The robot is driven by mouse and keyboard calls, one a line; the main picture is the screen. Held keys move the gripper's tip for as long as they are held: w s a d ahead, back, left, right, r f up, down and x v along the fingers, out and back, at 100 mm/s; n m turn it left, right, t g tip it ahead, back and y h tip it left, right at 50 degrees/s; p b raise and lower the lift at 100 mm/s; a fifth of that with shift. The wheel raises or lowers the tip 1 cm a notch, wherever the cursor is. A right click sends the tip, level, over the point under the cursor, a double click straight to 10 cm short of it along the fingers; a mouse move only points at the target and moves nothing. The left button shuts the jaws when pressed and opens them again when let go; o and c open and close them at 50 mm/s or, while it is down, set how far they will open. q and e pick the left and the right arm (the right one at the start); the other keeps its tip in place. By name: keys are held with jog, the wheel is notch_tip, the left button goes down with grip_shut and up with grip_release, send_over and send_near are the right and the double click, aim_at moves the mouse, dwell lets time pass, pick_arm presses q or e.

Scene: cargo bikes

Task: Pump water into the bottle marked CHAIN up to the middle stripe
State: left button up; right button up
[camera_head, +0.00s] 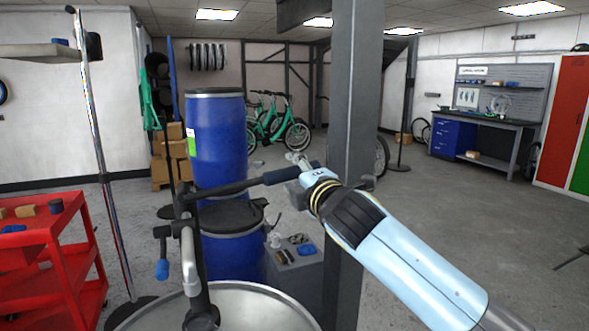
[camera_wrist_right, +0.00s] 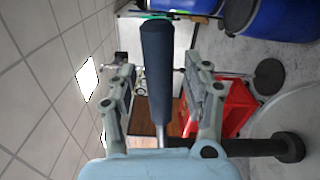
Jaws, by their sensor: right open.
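A dark hand pump (camera_head: 190,262) stands on a drum with a pale round lid (camera_head: 255,300) at the bottom of the head view. Its lever runs right to a dark grip (camera_head: 283,175). A blue piece (camera_head: 162,269) hangs at the pump's left side. My right gripper (camera_head: 298,163) is at the grip end of the lever. In the right wrist view the grip (camera_wrist_right: 157,70) lies between my right gripper's fingers (camera_wrist_right: 160,95), which are open with gaps on both sides. I cannot make out a bottle marked CHAIN. My left gripper is not in view.
A grey post (camera_head: 352,100) stands just behind my right gripper. A red cart (camera_head: 60,250) with small items is at left. A grey cabinet (camera_head: 305,275) with small items stands beside the post. Open floor lies at right.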

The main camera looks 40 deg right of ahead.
jog(key=shift+w+d, duration=0.1)
jog(key=shift+w, duration=0.35)
jog(key=shift+c, duration=0.4)
jog(key=c, duration=0.9)
grip_shut()
jog(key=shift+w+f, duration=0.1)
jog(key=shift+f, duration=0.1)
